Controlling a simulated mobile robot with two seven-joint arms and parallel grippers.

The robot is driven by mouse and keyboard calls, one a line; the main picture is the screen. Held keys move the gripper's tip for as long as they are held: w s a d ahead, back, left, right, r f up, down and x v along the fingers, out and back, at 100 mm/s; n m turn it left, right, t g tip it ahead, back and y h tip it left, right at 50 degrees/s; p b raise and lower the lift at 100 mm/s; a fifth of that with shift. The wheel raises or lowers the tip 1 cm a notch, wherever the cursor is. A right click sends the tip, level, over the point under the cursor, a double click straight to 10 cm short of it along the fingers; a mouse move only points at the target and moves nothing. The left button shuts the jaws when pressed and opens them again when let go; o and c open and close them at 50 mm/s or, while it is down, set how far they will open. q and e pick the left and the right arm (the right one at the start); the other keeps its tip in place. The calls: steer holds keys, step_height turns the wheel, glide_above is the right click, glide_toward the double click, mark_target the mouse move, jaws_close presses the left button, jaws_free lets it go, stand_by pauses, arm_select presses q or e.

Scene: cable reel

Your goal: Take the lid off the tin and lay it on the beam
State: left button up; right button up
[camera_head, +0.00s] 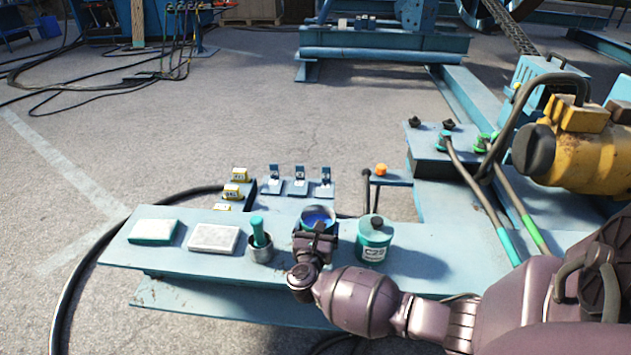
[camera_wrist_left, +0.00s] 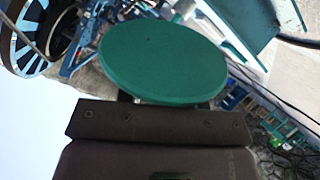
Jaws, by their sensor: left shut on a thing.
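A green round lid (camera_wrist_left: 162,62) shows large in the left wrist view. My left gripper (camera_wrist_left: 150,100) is shut on it at its near edge; the jaw tips are mostly hidden by the lid. My left arm is outside the head view. The open tin (camera_head: 318,214), with blue contents inside, stands on the pale blue beam (camera_head: 400,262). My right gripper (camera_head: 315,238) is at the tin's near side. It covers much of the tin, and I cannot tell whether its jaws are closed on it.
Right of the tin stands a lidded teal pot (camera_head: 375,240) with a black knob. Small tagged parts (camera_head: 300,186) lie behind.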

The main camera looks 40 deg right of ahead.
steer(key=shift+f, duration=0.85)
steer(key=shift+f+b, duration=0.2)
steer(key=shift+b, duration=0.1)
steer(key=o, duration=1.1)
